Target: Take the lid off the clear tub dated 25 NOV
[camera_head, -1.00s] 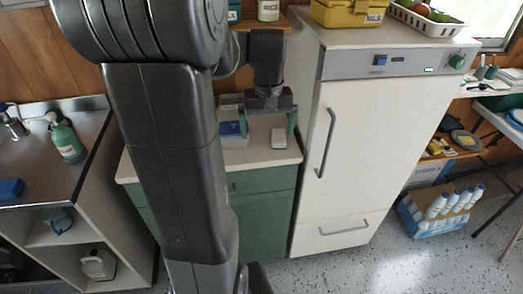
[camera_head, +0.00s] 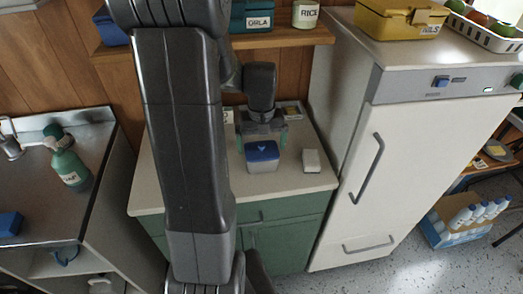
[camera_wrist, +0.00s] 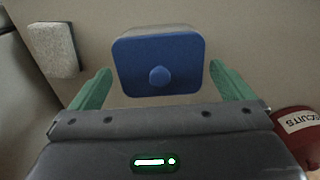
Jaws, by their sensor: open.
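A clear tub (camera_head: 263,167) with a blue lid (camera_head: 262,151) stands on the counter; the lid is on it. In the wrist view the blue lid (camera_wrist: 158,62) has a round knob in its middle, and the clear wall (camera_wrist: 185,99) shows at its edge. I cannot read a date on the tub. My gripper (camera_head: 263,142) is open just behind and above the lid. In the wrist view its green fingertips (camera_wrist: 160,78) stand apart on either side of the lid, with nothing between them touching it.
A small white block (camera_head: 311,160) lies right of the tub, and it also shows in the wrist view (camera_wrist: 54,49). A red container (camera_wrist: 297,130) labelled "...SCUITS" is close by at lower right there. A tall white fridge (camera_head: 400,150) bounds the counter (camera_head: 200,200) on the right.

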